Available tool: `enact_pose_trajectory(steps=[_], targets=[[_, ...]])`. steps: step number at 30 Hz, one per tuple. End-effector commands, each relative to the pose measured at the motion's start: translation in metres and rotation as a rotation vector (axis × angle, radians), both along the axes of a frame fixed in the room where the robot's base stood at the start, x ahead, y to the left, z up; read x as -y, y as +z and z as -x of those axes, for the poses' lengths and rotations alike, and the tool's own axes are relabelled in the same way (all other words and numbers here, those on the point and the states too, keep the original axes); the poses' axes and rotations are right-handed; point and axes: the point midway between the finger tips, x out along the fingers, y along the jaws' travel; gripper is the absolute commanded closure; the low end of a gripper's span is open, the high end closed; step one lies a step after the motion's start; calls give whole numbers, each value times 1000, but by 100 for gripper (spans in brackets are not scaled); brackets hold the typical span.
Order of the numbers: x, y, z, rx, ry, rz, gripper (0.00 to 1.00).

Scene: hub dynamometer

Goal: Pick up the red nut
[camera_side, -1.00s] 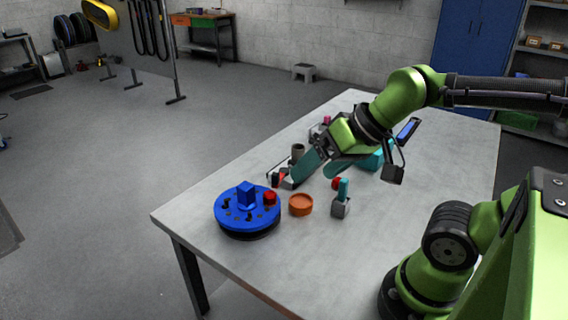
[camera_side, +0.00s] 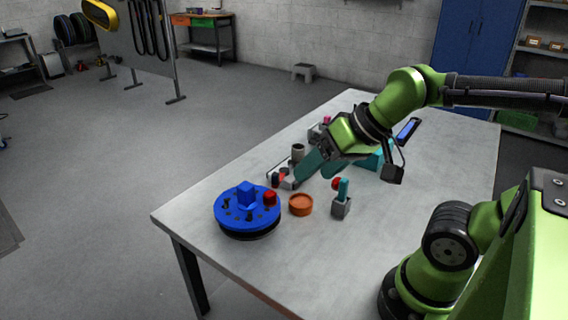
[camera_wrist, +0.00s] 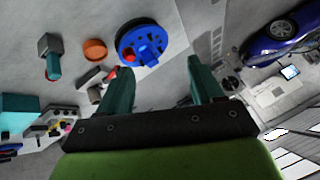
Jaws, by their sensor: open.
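A red nut (camera_side: 270,198) sits on the right side of the blue hub (camera_side: 233,217). The nut (camera_wrist: 130,57) and the hub (camera_wrist: 150,40) also show in the wrist view, beyond my fingertips. Another red piece (camera_side: 337,183) is on the table behind a grey block with a teal handle (camera_side: 341,205); its shape is partly hidden. My gripper (camera_side: 318,174) has teal fingers and is above the table, right of and behind the hub. In the wrist view the fingers of my gripper (camera_wrist: 161,68) are apart, with nothing between them.
An orange dish (camera_side: 300,205) stands between the hub and the grey block. A teal box (camera_side: 369,160) is under my arm.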

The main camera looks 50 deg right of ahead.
Motion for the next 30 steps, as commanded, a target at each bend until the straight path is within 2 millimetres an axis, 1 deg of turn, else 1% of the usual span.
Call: enact_pose_trajectory(steps=[2, 5, 8, 11, 12, 14, 15, 17, 18, 20, 21, 23, 24, 27, 29, 30], targets=[[1, 0, 0, -1, -6, 0, 34], [11, -10, -4, -46, -45, -3, 34], [31, -17, -20, -107, -116, -6, 34], [65, -22, -43, -188, -195, -2, 34], [80, -24, -52, -221, -221, 1, 34], [105, -28, -64, -271, -254, 10, 34], [123, -32, -72, -305, -272, 15, 34], [150, -38, -82, -357, -297, 23, 34], [169, -43, -87, -392, -309, 28, 34], [198, -52, -93, -446, -324, 35, 34], [218, -58, -96, -480, -332, 40, 34], [245, -68, -98, -528, -335, 46, 34], [262, -74, -99, -556, -334, 50, 34], [297, -84, -100, -616, -315, 66, 34], [309, -84, -102, -636, -292, 79, 34], [313, -81, -104, -640, -270, 91, 34]])
